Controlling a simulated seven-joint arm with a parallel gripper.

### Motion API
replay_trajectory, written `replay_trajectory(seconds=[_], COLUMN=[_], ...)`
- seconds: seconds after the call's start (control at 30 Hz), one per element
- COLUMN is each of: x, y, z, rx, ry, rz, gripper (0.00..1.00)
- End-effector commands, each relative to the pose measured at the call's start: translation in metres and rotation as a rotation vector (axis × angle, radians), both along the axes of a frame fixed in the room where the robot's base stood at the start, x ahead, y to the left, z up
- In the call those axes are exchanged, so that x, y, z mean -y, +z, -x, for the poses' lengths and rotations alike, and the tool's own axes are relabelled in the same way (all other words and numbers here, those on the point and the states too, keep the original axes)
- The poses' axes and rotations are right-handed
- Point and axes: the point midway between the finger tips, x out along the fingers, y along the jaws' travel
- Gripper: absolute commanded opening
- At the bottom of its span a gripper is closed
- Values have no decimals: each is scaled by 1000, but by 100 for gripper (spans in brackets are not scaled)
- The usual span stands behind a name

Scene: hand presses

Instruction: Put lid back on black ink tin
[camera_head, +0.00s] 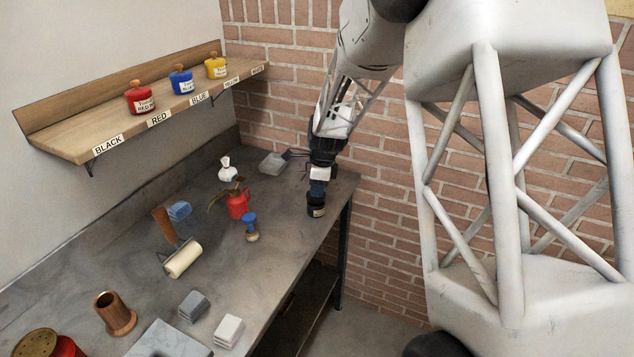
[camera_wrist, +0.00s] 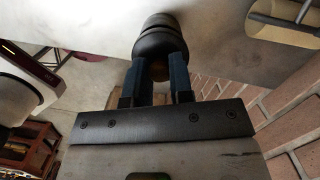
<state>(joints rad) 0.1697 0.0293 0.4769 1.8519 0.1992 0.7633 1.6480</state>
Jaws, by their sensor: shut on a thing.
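The black ink tin (camera_head: 317,211), with a pale label, stands upright near the bench's far right edge in the head view. My gripper (camera_head: 318,188) points down directly above it. In the wrist view, two dark blue fingers (camera_wrist: 159,78) are closed around a brownish knob (camera_wrist: 159,70), apparently the lid's. Dark rounded shapes of the tin and lid (camera_wrist: 160,43) lie just beyond the fingertips. I cannot tell whether the lid is seated on the tin or slightly above it; the fingers hide part of it.
A wall shelf (camera_head: 75,142) holds red (camera_head: 141,103), blue (camera_head: 181,82) and yellow (camera_head: 216,68) tins; its BLACK spot is empty. A red can (camera_head: 237,204), a blue-topped object (camera_head: 250,227) and a grey tray (camera_head: 272,163) stand left of my gripper. A brick wall is behind.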

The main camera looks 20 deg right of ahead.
Motion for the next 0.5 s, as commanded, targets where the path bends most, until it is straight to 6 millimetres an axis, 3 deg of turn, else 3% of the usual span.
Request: replay_trajectory(seconds=[0.5], x=[0], y=[-18], z=[0], rx=[0], ry=[0], rz=[0], gripper=[0])
